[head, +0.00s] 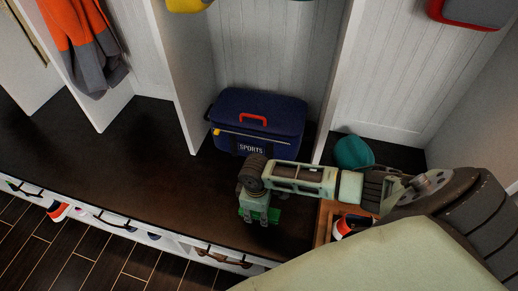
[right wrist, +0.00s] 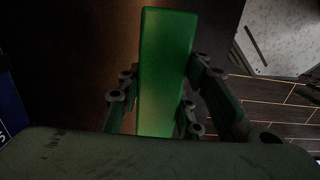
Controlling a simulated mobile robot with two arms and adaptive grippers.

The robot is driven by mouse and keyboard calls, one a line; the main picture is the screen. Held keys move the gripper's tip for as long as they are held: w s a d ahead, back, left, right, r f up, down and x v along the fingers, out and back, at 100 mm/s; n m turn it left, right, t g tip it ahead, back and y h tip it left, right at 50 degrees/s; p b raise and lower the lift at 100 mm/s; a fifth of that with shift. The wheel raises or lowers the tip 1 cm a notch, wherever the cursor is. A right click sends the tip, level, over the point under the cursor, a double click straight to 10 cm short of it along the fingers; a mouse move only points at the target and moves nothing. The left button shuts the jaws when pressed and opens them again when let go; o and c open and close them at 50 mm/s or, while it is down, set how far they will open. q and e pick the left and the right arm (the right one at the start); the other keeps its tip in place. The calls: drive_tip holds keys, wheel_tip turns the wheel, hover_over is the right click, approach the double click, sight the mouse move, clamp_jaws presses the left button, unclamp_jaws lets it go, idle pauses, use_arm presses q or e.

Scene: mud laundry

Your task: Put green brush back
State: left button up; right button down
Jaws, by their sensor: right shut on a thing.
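The green brush (head: 263,215) is at my right gripper, above the dark bench in the head view. In the right wrist view the brush (right wrist: 166,70) shows as a long green block between the two fingers. My right gripper (head: 258,212) is shut on it; the fingers also show in the right wrist view (right wrist: 160,105). The head view does not show clearly whether the brush touches the bench or hangs just over it. Bristles cannot be made out. My left gripper is in neither view.
A blue sports bag (head: 258,118) stands behind the gripper on the dark bench (head: 140,160). A wooden box (head: 325,222) and a teal rounded thing (head: 353,152) are to the right. White dividers (head: 180,70) split the bays. The bench's left part is clear.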

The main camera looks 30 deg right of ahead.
sight(259, 219)
wheel_tip(259, 219, down, 4)
drive_tip(key=shift+f+b, duration=0.1)
drive_tip(key=shift+b, duration=0.2)
drive_tip(key=shift+f, duration=0.55)
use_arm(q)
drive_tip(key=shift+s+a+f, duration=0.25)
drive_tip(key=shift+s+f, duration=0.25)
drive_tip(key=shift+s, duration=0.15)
use_arm(e)
drive_tip(key=c, duration=1.2)
unclamp_jaws()
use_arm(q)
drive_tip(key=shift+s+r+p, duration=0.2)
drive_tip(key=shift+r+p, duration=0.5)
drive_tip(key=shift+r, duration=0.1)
use_arm(e)
drive_tip(key=r, duration=1.2)
drive_tip(key=shift+w+a+r, duration=0.2)
drive_tip(key=shift+r, duration=0.05)
drive_tip(key=shift+s+f, duration=0.1)
